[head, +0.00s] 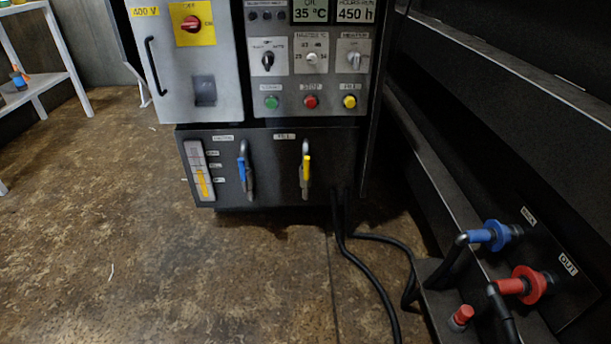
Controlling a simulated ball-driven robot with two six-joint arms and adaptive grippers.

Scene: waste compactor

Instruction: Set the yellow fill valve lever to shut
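The yellow fill valve lever (306,172) is at the right of the dark lower panel of the control cabinet, below a small white label (285,136). Its yellow handle stands upright, in line with the grey pipe (305,147) that curves down from above. A blue valve lever (242,172) is on a similar pipe to its left, also upright. Neither of my grippers shows in the head view, and nothing touches the yellow lever.
Buttons and knobs (268,61) sit above the valves. Black hoses (365,275) run over the brown floor to the right. Blue (482,236) and red (510,286) couplings stick out at lower right. A white shelf (38,82) stands at left. Floor before the cabinet is clear.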

